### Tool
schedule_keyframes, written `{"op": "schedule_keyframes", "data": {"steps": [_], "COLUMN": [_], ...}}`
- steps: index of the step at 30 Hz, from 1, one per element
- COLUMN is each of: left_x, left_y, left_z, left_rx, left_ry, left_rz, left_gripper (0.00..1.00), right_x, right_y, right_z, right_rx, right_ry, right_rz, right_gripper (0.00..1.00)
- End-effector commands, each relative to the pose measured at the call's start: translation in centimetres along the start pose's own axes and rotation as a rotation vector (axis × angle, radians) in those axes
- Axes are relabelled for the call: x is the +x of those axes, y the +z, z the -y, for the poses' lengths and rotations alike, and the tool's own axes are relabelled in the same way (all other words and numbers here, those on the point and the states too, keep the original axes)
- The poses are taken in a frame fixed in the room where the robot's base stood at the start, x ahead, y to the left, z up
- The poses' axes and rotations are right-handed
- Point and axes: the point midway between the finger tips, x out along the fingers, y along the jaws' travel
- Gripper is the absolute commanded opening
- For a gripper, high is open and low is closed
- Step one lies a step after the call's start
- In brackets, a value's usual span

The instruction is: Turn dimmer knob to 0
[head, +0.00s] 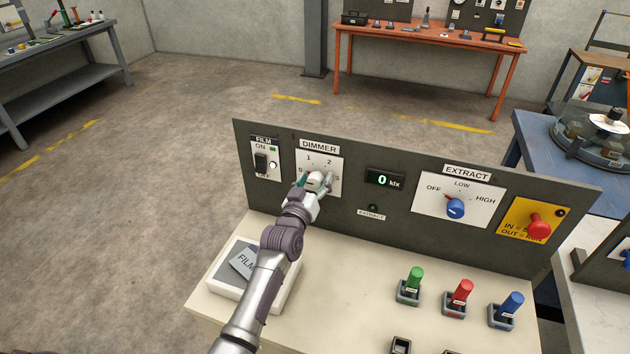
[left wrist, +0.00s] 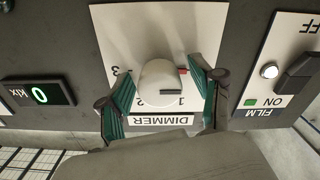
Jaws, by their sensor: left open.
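The dimmer knob (left wrist: 162,82) is a white round knob on a white plate marked DIMMER (head: 319,160), with numbers around it. Contact with the knob is unclear. My right gripper is not in view.
The display (head: 384,180) reads 0 klx. Left of the dimmer is the FILM switch (head: 262,163). To the right are the blue EXTRACT knob (head: 456,207) and a red knob (head: 540,225). A FILM box (head: 243,262) and green, red and blue handles (head: 462,291) stand on the console.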

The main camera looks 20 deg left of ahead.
Motion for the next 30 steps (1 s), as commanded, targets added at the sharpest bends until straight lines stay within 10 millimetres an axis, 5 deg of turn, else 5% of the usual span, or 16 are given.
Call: {"op": "schedule_keyframes", "data": {"steps": [8,21,30], "left_x": [-1.0,-9.7,-12.0], "left_y": [0.0,0.1,0.0], "left_z": [0.0,0.0,0.0], "left_rx": [0.001,0.0,0.0], "left_ry": [0.0,0.0,0.0], "left_rz": [-0.001,0.001,0.0], "left_gripper": [0.65,0.65,0.65], "right_x": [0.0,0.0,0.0], "right_y": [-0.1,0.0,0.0], "right_z": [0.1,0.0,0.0], "right_rx": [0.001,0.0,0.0], "right_ry": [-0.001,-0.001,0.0], "right_rz": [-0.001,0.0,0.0], "right_gripper": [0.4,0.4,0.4]}}
